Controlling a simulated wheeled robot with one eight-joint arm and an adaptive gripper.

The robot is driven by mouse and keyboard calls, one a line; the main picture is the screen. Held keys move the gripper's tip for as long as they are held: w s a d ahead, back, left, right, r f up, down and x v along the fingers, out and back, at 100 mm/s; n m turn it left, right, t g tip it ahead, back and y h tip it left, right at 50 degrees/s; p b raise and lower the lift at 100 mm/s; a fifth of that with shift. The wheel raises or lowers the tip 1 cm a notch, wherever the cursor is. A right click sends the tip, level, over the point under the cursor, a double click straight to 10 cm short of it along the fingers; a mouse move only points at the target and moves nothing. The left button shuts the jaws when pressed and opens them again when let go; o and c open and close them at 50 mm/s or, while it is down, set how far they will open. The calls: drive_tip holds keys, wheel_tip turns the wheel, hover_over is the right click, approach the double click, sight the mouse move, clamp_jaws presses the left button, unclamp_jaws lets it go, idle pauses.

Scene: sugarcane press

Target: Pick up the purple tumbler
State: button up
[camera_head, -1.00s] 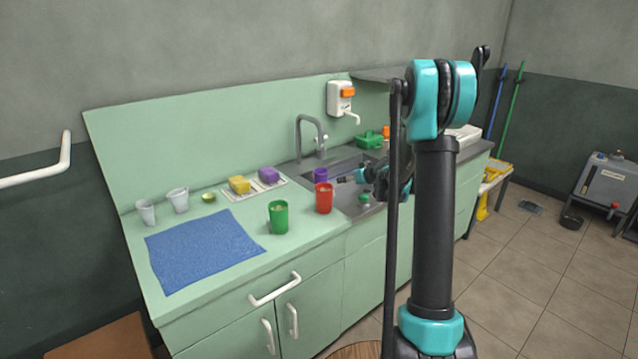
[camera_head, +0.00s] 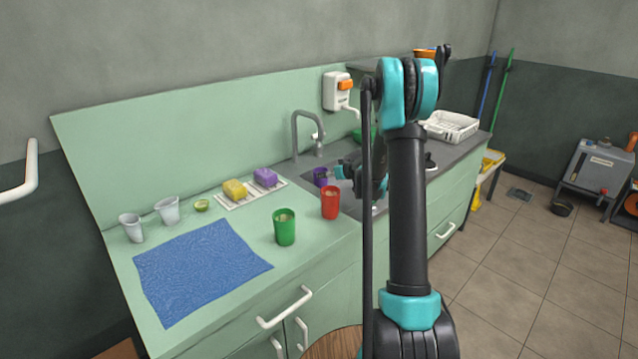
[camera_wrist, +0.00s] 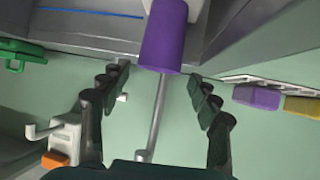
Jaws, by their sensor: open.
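The purple tumbler (camera_head: 320,177) stands at the sink's left side, behind the red tumbler (camera_head: 330,203). The head view does not show clearly whether it is on the rim or in the basin. My gripper (camera_head: 337,174) is just right of it, partly hidden by my arm. In the wrist view, which looks turned over, the purple tumbler (camera_wrist: 165,38) is at the top centre, just beyond and between the spread fingertips of my gripper (camera_wrist: 158,72). The fingers are open, with visible gaps to the tumbler on both sides.
The red tumbler and a green tumbler (camera_head: 284,227) stand on the counter in front. The faucet (camera_head: 297,133) rises behind the sink. Yellow (camera_head: 234,189) and purple (camera_head: 265,177) sponges lie on a white tray (camera_head: 241,200). A blue cloth (camera_head: 200,268) covers the left counter.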

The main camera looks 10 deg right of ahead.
sight(325, 182)
wheel_tip(325, 182, down, 5)
drive_tip(key=shift+w+a+f, duration=0.15)
drive_tip(key=shift+w+a, duration=0.2)
drive_tip(key=shift+w, duration=0.25)
drive_tip(key=shift+x, duration=3)
drive_tip(key=c, duration=1.2)
